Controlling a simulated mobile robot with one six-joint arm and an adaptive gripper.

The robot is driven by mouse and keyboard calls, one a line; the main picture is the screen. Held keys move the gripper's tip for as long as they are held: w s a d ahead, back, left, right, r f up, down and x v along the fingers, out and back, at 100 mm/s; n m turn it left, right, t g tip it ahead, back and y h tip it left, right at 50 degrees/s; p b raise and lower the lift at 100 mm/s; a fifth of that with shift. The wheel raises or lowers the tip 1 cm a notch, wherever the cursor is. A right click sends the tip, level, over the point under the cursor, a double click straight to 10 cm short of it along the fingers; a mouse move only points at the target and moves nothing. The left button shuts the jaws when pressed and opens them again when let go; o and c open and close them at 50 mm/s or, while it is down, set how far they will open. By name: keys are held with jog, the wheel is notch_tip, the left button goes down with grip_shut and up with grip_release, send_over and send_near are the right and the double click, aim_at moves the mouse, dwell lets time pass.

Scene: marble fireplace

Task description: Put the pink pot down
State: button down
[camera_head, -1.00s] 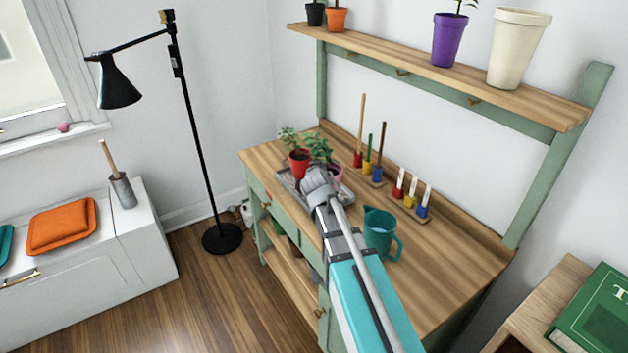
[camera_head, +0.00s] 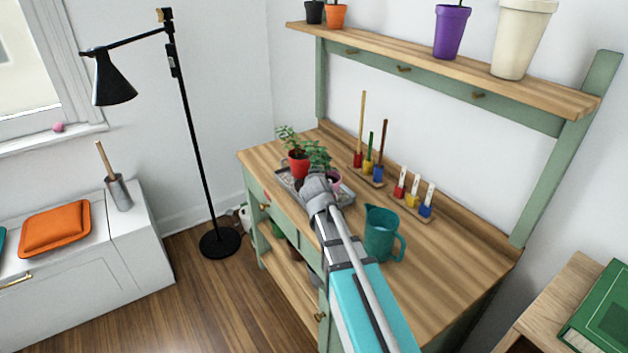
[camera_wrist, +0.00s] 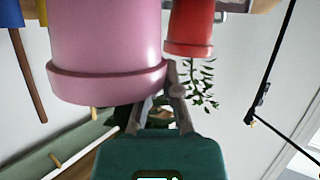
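The pink pot (camera_head: 337,181) shows just right of my gripper in the head view, mostly hidden by it, over the grey tray (camera_head: 348,196). In the wrist view, which is upside down, the pink pot (camera_wrist: 108,40) is large and close. My gripper (camera_wrist: 162,95) is at its rim, with one finger against the outer side and the other running behind the rim. It appears closed on the rim wall. Whether the pot's base touches the tray is hidden.
A red pot (camera_head: 299,165) with a plant stands left of the pink pot; it also shows in the wrist view (camera_wrist: 190,28). Small tools (camera_head: 369,165) in coloured holders stand behind. A teal jug (camera_head: 380,235) is to the right. The right worktop is clear.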

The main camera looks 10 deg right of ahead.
jog(key=shift+f, duration=0.1)
jog(key=c, duration=0.8)
grip_release()
jog(key=shift+r, duration=0.2)
jog(key=p+v, duration=0.4)
jog(key=v, duration=0.8)
